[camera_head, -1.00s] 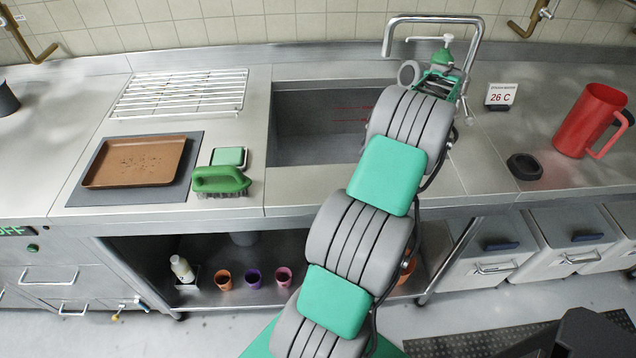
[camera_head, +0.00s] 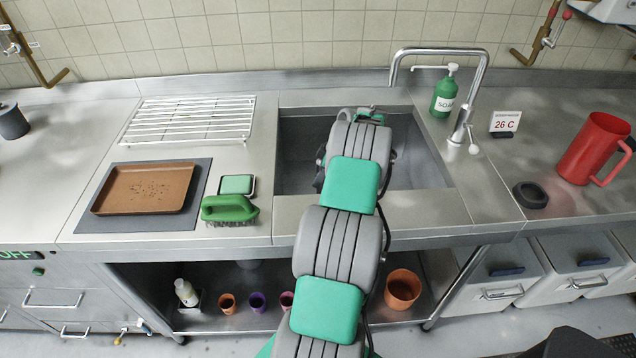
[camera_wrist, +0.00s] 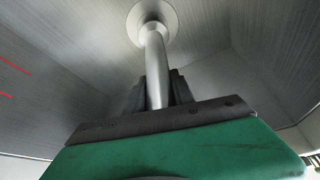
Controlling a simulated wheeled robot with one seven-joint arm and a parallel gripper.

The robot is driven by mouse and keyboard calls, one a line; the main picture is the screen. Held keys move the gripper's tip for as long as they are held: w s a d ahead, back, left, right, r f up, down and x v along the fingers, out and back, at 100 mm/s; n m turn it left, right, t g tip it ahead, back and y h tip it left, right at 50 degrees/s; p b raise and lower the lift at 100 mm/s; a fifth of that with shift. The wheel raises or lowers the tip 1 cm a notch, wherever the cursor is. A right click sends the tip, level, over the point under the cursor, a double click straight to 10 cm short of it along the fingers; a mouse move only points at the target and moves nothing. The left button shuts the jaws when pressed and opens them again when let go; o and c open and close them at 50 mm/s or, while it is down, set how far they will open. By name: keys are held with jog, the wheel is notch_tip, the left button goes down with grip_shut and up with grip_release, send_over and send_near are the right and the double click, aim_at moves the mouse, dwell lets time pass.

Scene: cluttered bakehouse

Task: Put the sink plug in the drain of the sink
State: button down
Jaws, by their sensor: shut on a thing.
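The sink (camera_head: 425,165) is a grey metal basin, with my arm reaching into it. In the wrist view, my gripper (camera_wrist: 158,78) is shut on a slim metal stem, which I take to be the sink plug (camera_wrist: 157,62). The stem runs away from the fingers and widens towards its far end. That end overlaps a pale round ring with a dark centre, which looks like the drain (camera_wrist: 170,12). I cannot tell whether the plug's end is in the drain or just above it. In the head view, my arm hides the plug and drain.
The tap (camera_head: 470,100) arches over the sink's right rear, with a green soap bottle (camera_head: 443,97) behind. A wire rack (camera_head: 190,120), a brown tray (camera_head: 145,188) and a green brush (camera_head: 230,208) lie left. A red jug (camera_head: 595,148) and a dark ring (camera_head: 530,195) are right.

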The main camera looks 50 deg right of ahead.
jog(key=shift+w+f+p, duration=0.1)
jog(key=shift+f+p, duration=0.3)
jog(key=shift+f, duration=1.25)
jog(key=c, duration=1.1)
grip_release()
jog(key=b+v, duration=0.1)
jog(key=v, duration=1.1)
jog(key=shift+b, duration=0.3)
jog(key=shift+r, duration=0.15)
